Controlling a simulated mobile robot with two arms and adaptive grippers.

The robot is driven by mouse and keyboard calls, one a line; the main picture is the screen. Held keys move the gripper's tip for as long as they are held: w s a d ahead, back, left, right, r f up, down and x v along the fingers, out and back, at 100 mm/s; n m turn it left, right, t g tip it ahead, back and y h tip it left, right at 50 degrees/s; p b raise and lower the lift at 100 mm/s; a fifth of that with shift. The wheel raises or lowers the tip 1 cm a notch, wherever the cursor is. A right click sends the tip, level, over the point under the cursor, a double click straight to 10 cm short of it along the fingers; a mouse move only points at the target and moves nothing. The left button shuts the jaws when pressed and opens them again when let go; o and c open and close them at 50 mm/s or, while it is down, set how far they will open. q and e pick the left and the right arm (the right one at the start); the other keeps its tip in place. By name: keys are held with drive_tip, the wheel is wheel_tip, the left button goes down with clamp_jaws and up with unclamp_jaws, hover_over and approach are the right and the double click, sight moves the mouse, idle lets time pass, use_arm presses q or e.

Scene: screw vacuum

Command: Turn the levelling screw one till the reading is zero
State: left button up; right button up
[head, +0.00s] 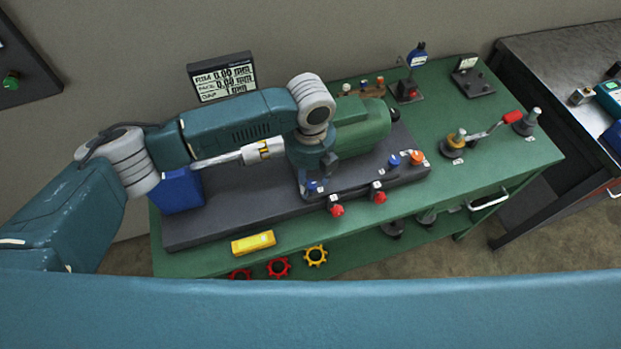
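A black display (222,77) on the wall side seems to read 0.00 for rim and 0.00 for face; the small third line is hard to read. Red-headed screws stand at the front edge of the dark base plate, one (337,210) left of the other (380,197). A blue knob (393,161) and an orange knob (417,157) sit at its right end. I cannot tell which is levelling screw one. My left gripper (313,186) points down over the plate's front part, at a small blue piece; whether its fingers are closed on it is unclear. My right gripper is out of view.
A green motor (362,124) stands on the plate behind my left gripper. A red-handled tool (488,131) lies at the right. Star-shaped handwheels (279,267) are at the front.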

sight(310, 183)
use_arm(q)
drive_tip(key=shift+f, duration=0.1)
drive_tip(key=shift+s, duration=0.1)
wheel_tip(310, 183, up, 12)
idle(0.4)
idle(0.5)
